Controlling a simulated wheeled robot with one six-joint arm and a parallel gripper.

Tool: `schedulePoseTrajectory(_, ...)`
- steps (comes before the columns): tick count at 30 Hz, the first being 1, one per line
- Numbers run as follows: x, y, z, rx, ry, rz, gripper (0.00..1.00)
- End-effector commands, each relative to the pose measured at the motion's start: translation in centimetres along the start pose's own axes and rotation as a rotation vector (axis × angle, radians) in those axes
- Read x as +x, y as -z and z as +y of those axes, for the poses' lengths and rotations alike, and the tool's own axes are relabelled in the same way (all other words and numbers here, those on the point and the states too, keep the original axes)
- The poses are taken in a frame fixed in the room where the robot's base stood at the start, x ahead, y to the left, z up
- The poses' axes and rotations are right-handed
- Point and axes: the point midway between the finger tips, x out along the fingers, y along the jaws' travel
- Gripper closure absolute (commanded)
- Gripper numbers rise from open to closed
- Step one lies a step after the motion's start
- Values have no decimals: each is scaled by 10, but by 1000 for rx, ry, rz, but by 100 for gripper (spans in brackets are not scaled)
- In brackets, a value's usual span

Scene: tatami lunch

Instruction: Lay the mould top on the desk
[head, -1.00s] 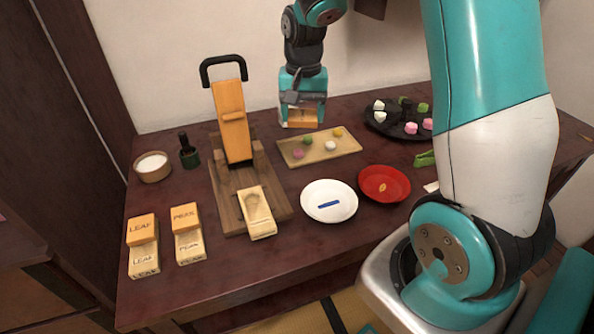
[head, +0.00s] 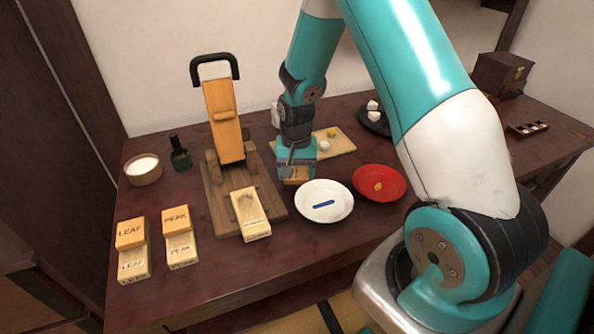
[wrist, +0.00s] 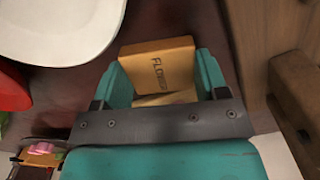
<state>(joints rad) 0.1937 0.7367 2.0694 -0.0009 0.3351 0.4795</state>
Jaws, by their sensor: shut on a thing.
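The mould top is an orange block marked FLOWER (wrist: 157,70); it also shows low over the desk in the head view (head: 297,174). My gripper (head: 296,178) is shut on it, with the two teal fingers on either side of the block in the wrist view (wrist: 165,88). The block is between the wooden press and the white plate, close to the dark red-brown desk (head: 290,235). I cannot tell whether it touches the desk. A pale mould half with a hollow (head: 250,212) lies at the front of the press base.
The wooden press (head: 225,125) stands left of my gripper, the white plate (head: 340,192) and red dish (head: 379,183) right. The board with sweets (head: 340,144) is behind. LEAF (head: 131,245) and PEAK (head: 178,232) mould blocks stand front left. The desk's front middle is clear.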

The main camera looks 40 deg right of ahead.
Motion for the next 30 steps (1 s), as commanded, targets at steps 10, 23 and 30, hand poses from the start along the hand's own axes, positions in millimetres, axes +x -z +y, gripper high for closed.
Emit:
schedulePoseTrajectory(10,2,0,0,0,0,1,22)
schedulePoseTrajectory(23,-6,1,0,0,1,2,7)
schedulePoseTrajectory(30,-52,1,-1,0,3,6,7)
